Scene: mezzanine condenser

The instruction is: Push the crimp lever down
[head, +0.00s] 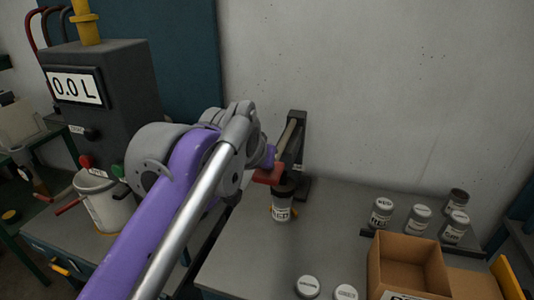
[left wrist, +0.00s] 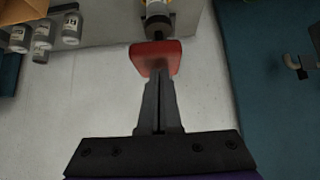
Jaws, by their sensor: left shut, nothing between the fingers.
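The crimp press (head: 297,150) stands on the grey bench as a dark upright post. Its tan lever arm (head: 286,138) slopes down from the post toward a red grip (head: 266,177). The red grip also shows in the left wrist view (left wrist: 155,55). A labelled jar (head: 281,212) with a dark top stands below the press head and shows at the top of the left wrist view (left wrist: 157,12). My left gripper (left wrist: 158,80) is shut and empty, its tips at the red grip; I cannot tell whether they touch. In the head view my arm partly hides it.
Several labelled jars (head: 418,218) stand at the right, behind an open cardboard box (head: 408,262). A dark dispenser reading 0.0 L (head: 105,90) and a white pot (head: 103,200) are at the left.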

